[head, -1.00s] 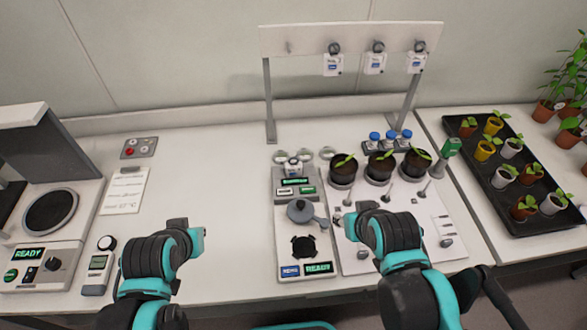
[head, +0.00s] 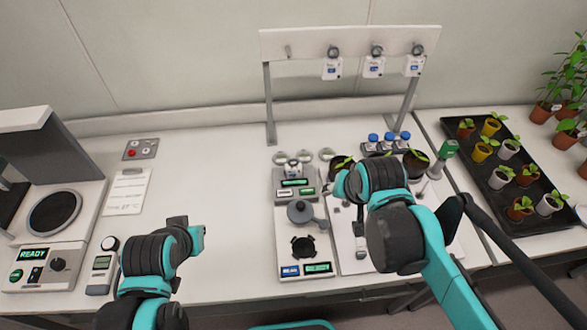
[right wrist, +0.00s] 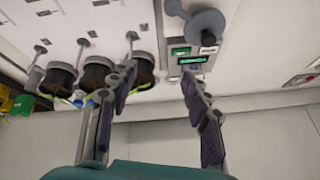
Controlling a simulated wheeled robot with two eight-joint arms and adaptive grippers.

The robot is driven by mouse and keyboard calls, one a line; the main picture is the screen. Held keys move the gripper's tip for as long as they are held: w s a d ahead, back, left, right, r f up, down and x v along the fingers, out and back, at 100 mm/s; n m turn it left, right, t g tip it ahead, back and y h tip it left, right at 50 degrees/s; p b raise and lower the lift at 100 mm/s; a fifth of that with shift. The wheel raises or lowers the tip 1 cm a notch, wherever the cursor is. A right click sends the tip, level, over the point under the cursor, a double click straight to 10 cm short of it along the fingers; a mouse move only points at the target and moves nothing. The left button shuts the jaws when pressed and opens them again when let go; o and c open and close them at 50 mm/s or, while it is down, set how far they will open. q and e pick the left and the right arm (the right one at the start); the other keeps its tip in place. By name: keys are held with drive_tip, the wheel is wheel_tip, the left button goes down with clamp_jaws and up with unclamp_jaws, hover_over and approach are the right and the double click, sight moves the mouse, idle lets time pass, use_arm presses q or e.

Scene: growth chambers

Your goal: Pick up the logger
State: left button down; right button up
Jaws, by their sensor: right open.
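Three small white tags with dark rings and blue labels, likely loggers, hang from the rail: left (head: 332,67), middle (head: 374,66) and right (head: 415,65). A similar small white device (head: 293,169) sits on the grey display unit (head: 290,186); I cannot tell which is the logger meant. My right gripper (right wrist: 160,84) is open and empty, its fingers spread above the bench between the pots and the display unit. In the head view its wrist hides its fingers. My left gripper (head: 196,242) hovers over the bench's left half; its opening is unclear.
Dark pots (right wrist: 98,70) with seedlings and blue-capped bottles (head: 388,139) stand near my right gripper. The rail's leftmost hook (head: 288,51) is empty. The left-centre bench is clear.

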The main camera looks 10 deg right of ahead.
drive_tip(key=w+a+r+m+g+p, duration=0.1)
drive_tip(key=w+a+m+p, duration=0.15)
drive_tip(key=w, duration=0.35)
drive_tip(key=w+a+r+m+g+p, duration=0.1)
drive_tip(key=w+m+g, duration=0.1)
drive_tip(key=w+m, duration=0.25)
drive_tip(key=m+g+p, duration=0.3)
drive_tip(key=m, duration=0.4)
hover_over(294, 165)
wheel_tip(294, 165, down, 6)
drive_tip(key=shift+s+f, duration=0.1)
drive_tip(key=shift+f, duration=0.1)
drive_tip(key=shift+a+f, duration=0.15)
drive_tip(key=shift+f, duration=0.15)
wheel_tip(294, 165, down, 8)
drive_tip(key=shift+b, duration=0.8)
drive_tip(key=shift+r, duration=0.1)
clamp_jaws()
